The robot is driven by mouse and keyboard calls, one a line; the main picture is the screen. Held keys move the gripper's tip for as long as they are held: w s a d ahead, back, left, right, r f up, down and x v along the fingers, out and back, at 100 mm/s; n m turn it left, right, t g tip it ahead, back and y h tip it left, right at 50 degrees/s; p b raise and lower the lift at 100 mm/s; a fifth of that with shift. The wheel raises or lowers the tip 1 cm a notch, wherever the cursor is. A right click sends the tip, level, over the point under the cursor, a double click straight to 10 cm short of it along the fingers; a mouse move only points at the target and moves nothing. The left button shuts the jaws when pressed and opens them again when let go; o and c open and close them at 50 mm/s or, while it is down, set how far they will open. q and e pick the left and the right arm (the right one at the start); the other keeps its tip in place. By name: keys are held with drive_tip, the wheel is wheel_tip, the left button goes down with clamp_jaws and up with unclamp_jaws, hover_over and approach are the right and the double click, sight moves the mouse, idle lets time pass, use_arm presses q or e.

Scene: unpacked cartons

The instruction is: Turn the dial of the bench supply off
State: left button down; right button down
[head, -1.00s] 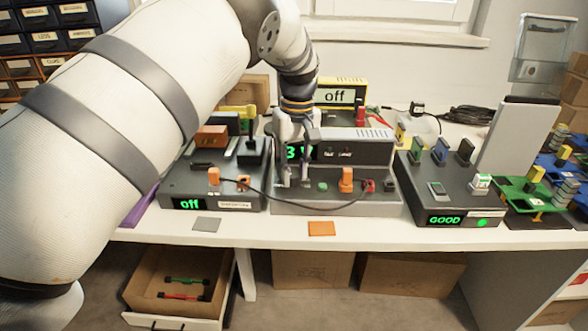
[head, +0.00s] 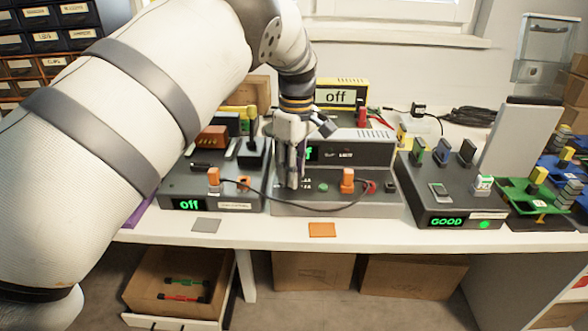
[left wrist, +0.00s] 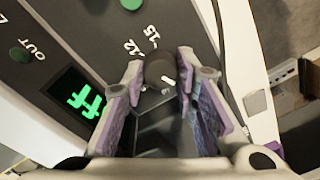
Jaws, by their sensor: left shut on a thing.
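The bench supply (head: 345,205) is the grey stepped box at the middle of the table. Its green display (head: 312,153) is half covered by my gripper in the head view; the left wrist view shows green letters "ff" on the display (left wrist: 85,100). The dial (left wrist: 160,68) is a dark round knob with a white pointer mark, beside the printed numbers 12 and 15. My left gripper (head: 293,182) reaches down over the supply's front ledge. In the left wrist view its purple-padded fingers (left wrist: 160,75) are shut on the dial, one on each side. The gripper hides the dial in the head view.
A dark unit (head: 215,185) reading "off" stands left of the supply, and one reading "GOOD" (head: 447,200) stands right. A black cable (head: 290,205) loops across the supply's front. A yellow meter (head: 342,95) stands behind. The table's front edge is mostly clear.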

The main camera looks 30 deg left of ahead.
use_arm(q)
drive_tip(key=shift+f, duration=0.1)
drive_tip(key=c, duration=1.3)
unclamp_jaws()
drive_tip(key=r, duration=1.2)
drive_tip(key=shift+w, duration=0.3)
